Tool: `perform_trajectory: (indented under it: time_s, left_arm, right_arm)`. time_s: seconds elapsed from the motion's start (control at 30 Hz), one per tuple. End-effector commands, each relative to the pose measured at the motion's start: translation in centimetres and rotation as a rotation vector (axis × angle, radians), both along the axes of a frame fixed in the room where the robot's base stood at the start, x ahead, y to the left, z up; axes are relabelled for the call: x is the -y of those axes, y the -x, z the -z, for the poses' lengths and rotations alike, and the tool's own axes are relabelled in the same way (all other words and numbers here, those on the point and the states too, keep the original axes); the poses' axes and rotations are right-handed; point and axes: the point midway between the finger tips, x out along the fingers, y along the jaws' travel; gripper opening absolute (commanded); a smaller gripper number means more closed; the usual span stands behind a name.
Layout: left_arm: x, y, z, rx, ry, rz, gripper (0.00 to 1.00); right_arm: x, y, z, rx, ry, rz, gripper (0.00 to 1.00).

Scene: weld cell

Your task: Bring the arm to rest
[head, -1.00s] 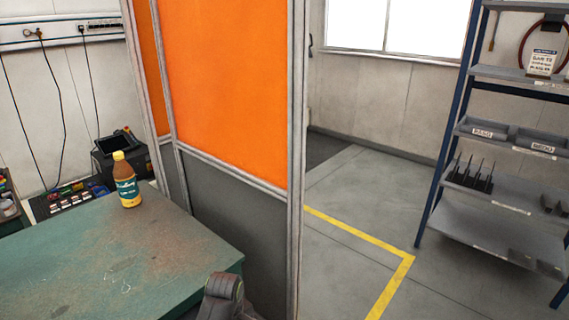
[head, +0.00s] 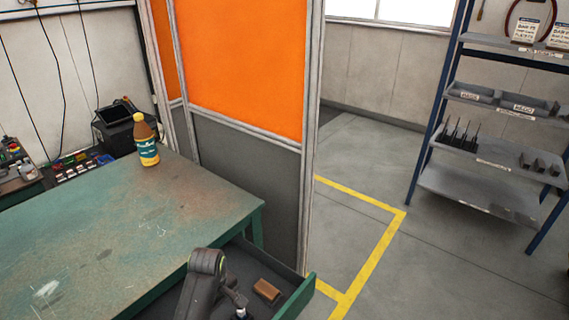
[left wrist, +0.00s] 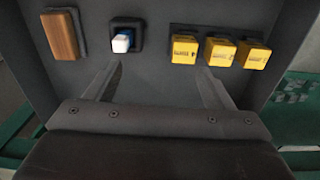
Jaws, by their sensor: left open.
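My left gripper (left wrist: 160,68) is in the left wrist view, with its two fingers spread wide and nothing between them. It is over or in an open grey-lined drawer (left wrist: 150,20). In the head view an arm of mine (head: 206,275) reaches over the open drawer (head: 297,298) at the bottom; its gripper cannot be made out there. My right gripper is in neither view.
A bottle (head: 146,142) stands on the green workbench (head: 110,240). An orange-and-grey screen (head: 240,70) and a shelf rack (head: 490,180) stand beyond. Floor between them is clear.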

Motion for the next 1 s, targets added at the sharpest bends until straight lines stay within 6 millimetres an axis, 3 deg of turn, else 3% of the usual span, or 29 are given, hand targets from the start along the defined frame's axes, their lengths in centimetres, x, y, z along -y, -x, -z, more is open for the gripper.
perform_trajectory:
  time_s: [0.27, 0.47, 0.63, 0.8, 1.0]
  left_arm:
    - [-2.8, 3.3, 1.3, 0.042, -0.007, 0.081, 0.76]
    - [-5.5, 7.2, 2.0, 0.085, -0.029, 0.175, 0.76]
    - [-9.0, 13.0, 1.8, 0.137, -0.082, 0.321, 0.76]
    - [-11.6, 18.8, 0.1, 0.184, -0.155, 0.491, 0.76]
    - [-13.0, 23.1, -2.2, 0.21, -0.217, 0.634, 0.76]
  right_arm:
    - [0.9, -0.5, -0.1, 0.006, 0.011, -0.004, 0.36]
    - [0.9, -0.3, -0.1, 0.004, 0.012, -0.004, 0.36]
    - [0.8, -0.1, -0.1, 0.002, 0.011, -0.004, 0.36]
    - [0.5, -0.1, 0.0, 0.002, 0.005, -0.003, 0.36]
    - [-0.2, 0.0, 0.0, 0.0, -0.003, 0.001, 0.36]
